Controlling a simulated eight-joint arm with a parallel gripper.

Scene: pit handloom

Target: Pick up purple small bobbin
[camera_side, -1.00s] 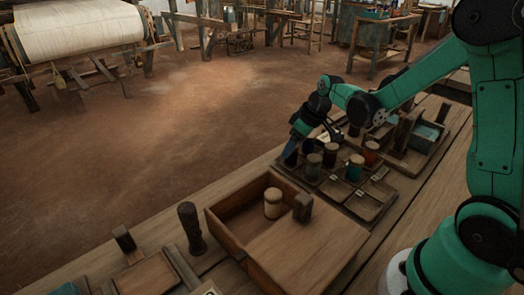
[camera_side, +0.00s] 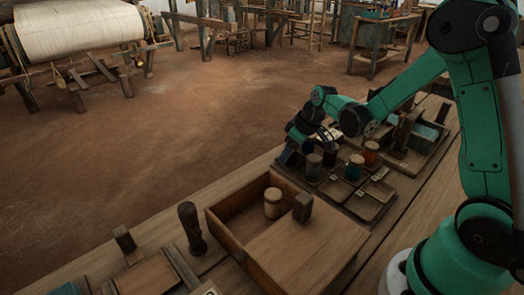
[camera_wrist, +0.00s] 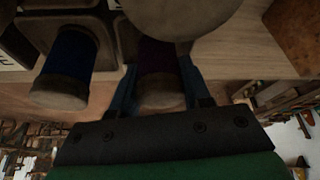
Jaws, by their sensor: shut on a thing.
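The purple small bobbin (camera_wrist: 160,72) stands between the two fingers of my gripper (camera_wrist: 158,85) in the wrist view. Its dark purple winding shows above a brown wooden end. The fingers are shut on it, one at each side. In the side view my gripper (camera_side: 287,156) is low at the left end of the bobbin tray. The purple bobbin is hard to make out there, dark and mostly hidden by the gripper. Whether it is clear of the tray cannot be told.
A blue bobbin (camera_wrist: 70,62) stands close beside the held one. A large round bobbin end (camera_wrist: 180,14) partly covers the wrist view. A wooden box (camera_side: 237,241) stands in front.

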